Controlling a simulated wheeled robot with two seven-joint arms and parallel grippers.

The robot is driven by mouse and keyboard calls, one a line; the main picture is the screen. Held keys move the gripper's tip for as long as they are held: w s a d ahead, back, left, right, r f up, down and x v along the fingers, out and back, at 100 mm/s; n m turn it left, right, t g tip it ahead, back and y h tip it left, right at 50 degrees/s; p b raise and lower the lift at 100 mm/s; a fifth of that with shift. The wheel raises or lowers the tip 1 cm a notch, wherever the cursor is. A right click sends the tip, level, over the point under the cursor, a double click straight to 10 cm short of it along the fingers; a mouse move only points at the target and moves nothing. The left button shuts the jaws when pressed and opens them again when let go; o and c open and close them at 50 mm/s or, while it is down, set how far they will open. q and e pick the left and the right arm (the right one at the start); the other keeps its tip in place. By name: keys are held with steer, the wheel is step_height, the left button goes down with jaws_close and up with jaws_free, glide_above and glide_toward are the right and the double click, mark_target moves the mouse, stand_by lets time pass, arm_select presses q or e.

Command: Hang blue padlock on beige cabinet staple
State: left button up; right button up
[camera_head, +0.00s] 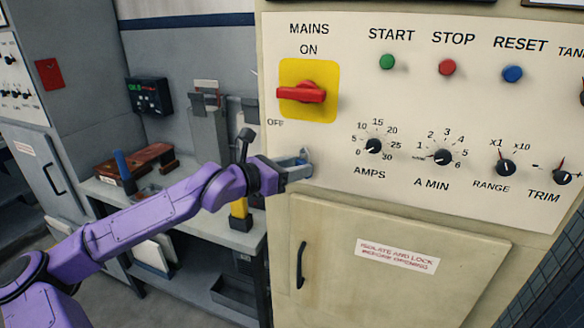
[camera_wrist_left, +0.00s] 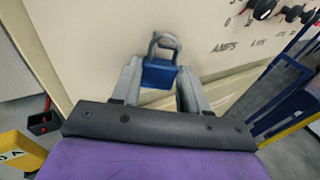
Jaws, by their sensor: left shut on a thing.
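My left gripper (camera_head: 298,166) is at the left part of the beige cabinet (camera_head: 345,215), below the red and yellow mains switch. In the left wrist view its two grey fingers (camera_wrist_left: 160,86) are shut on the blue padlock (camera_wrist_left: 160,73). The padlock's grey shackle (camera_wrist_left: 165,40) points away from the gripper, toward the cabinet face. My right gripper is not in view.
The mains switch (camera_head: 302,93) protrudes just above the gripper. Knobs and buttons line the panel to the right. The cabinet door has a black handle (camera_head: 301,265). A bench (camera_head: 215,228) with a yellow object (camera_head: 240,213) stands left of the cabinet, under my arm.

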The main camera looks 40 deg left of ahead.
arm_select(q)
steer(key=shift+a+f, duration=0.1)
steer(key=o, duration=1.3)
steer(key=shift+c, duration=0.2)
